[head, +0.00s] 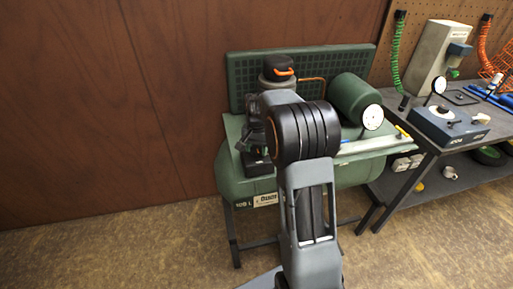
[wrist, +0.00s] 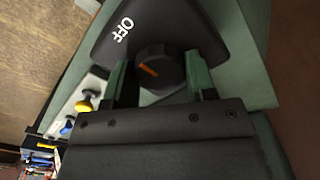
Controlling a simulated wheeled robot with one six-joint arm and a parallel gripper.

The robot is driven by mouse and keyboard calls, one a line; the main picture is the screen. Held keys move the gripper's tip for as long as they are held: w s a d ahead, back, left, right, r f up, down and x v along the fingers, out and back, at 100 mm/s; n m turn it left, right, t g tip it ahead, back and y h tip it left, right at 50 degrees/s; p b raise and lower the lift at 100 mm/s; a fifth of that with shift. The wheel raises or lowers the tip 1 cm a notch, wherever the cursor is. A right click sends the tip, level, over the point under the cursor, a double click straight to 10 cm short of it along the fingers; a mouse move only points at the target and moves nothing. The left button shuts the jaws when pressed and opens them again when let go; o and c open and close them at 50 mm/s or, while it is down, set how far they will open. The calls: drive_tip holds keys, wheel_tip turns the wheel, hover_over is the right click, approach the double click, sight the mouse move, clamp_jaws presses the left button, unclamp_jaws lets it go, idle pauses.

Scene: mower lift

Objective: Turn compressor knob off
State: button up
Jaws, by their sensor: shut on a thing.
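The green compressor (head: 238,184) stands against the wooden wall in the head view, partly behind my arm. In the wrist view its black control box (wrist: 178,22) carries a white "OFF" label (wrist: 123,30). The round black compressor knob (wrist: 160,62) has an orange mark, which lies at a slant and points toward the left side of the knob. My gripper (wrist: 157,76) has one green finger on each side of the knob and is shut on it. In the head view my arm hides most of the box and the knob.
A workbench (head: 440,147) stands to the right, with a blue gauge box (head: 447,124) and a grey machine (head: 434,55) on it. A yellow knob (wrist: 84,104) and a blue one (wrist: 67,128) show at the left in the wrist view. The floor in front is clear.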

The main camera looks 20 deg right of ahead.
sight(257, 148)
idle(0.4)
drive_tip(key=o, duration=0.9)
wheel_tip(257, 148, up, 14)
drive_tip(key=shift+f+p, duration=0.1)
drive_tip(key=shift+p, duration=0.4)
